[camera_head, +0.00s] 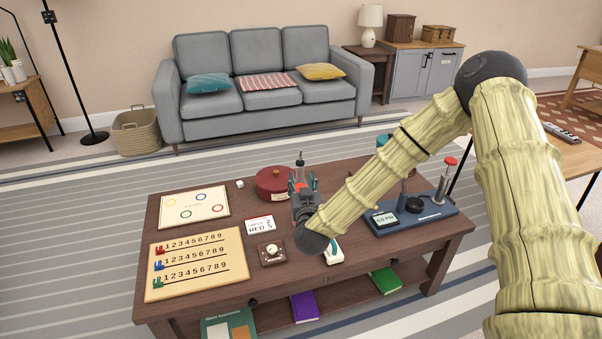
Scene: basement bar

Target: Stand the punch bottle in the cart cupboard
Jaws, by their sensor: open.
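A clear bottle with reddish contents and a dark pourer top (300,167) stands upright on the dark wooden coffee table (345,178); I take it for the punch bottle. My gripper (304,184) is open in front of the bottle, and its fingers flank the lower part. The gripper hides the bottle's base, and I cannot tell whether they touch. A grey two-door cabinet with a wooden top (408,73) stands at the back right and may be the cart cupboard. Its doors look shut.
A round red container (273,183) stands just left of the bottle. A blue tray with instruments (425,215) is to the right. Boards, a calendar and a dial box cover the table's left part. A grey sofa (260,115) stands behind the table.

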